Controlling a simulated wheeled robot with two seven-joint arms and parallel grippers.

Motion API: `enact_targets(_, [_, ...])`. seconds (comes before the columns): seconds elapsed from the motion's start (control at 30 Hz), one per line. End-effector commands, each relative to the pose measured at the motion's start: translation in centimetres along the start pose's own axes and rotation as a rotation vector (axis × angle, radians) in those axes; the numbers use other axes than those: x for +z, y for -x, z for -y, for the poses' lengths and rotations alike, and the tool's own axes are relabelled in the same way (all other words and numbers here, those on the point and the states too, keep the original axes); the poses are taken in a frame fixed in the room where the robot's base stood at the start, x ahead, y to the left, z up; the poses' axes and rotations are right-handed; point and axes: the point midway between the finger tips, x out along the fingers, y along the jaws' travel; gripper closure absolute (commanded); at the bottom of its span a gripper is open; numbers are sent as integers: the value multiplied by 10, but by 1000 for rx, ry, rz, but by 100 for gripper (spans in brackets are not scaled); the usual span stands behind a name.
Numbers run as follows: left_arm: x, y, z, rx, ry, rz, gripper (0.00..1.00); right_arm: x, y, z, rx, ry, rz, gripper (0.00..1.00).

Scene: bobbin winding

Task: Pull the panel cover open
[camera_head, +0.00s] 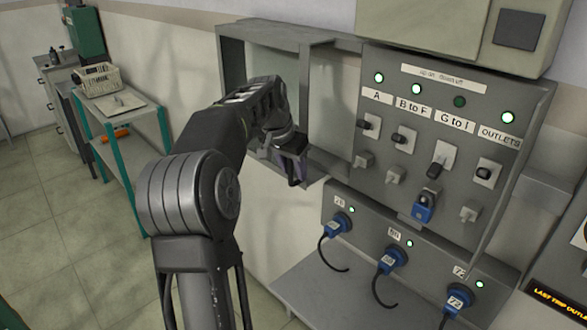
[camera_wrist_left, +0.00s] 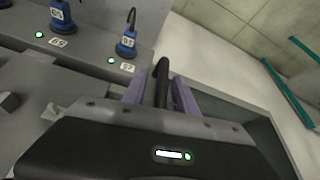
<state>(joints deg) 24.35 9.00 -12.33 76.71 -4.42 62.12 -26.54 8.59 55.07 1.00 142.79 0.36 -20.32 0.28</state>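The panel cover (camera_head: 232,62) is a grey frame with a pale pane, standing just left of the switch panel (camera_head: 430,90). The switches and lamps of that panel are uncovered. My left gripper (camera_head: 293,165) is at the lower middle of the cover, partly hidden by my own arm. In the left wrist view, its two purple fingers (camera_wrist_left: 160,97) stand close on either side of the cover's black handle (camera_wrist_left: 161,75) and look shut on it. The lower part of the handle is hidden behind the gripper body. My right gripper is in neither view.
A lower panel (camera_head: 375,235) with blue plugs and hanging cables juts out below the switches. A grey ledge (camera_head: 320,285) lies under it. A teal-framed trolley (camera_head: 125,150) with a basket (camera_head: 98,80) stands at left, with open floor (camera_head: 60,210) beside it.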

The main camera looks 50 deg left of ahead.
Motion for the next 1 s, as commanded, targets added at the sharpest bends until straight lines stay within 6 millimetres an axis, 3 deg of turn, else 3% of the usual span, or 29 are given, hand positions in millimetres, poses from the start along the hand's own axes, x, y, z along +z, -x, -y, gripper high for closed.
enact_targets(0.17, [-1, 13, 1, -2, 0, -4, 66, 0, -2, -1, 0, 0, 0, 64])
enact_targets(0.6, [0, 75, 0, 0, 0, -2, 66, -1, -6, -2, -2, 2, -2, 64])
enact_targets(1.0, [0, 78, 0, 0, 0, -1, 66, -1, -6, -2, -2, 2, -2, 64])
